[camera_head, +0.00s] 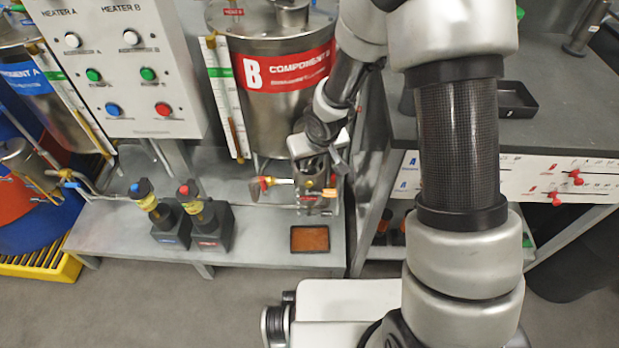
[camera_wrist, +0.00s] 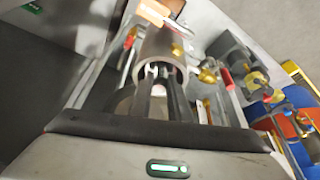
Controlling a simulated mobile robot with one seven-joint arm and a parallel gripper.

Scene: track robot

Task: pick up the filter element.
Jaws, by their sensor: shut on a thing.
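My gripper (camera_wrist: 160,88) shows in the wrist view with its two dark fingers close together, reaching into the open end of a metal cylindrical housing (camera_wrist: 163,45). A small pale part, apparently the filter element (camera_wrist: 158,70), shows between the fingers. The rest of it is hidden by the fingers and the housing wall. In the head view the housing (camera_head: 310,178) sits below the component B tank, and my wrist is right above it. The fingertips and the element cannot be made out there.
A red-handled valve (camera_head: 265,184) is left of the housing. An orange-brown tray (camera_head: 310,239) lies in front on the metal platform (camera_head: 262,258). Two small pumps (camera_head: 208,222) stand farther left. The component B tank (camera_head: 275,90) rises behind. A workbench (camera_head: 550,115) with a black tray (camera_head: 516,99) is at right.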

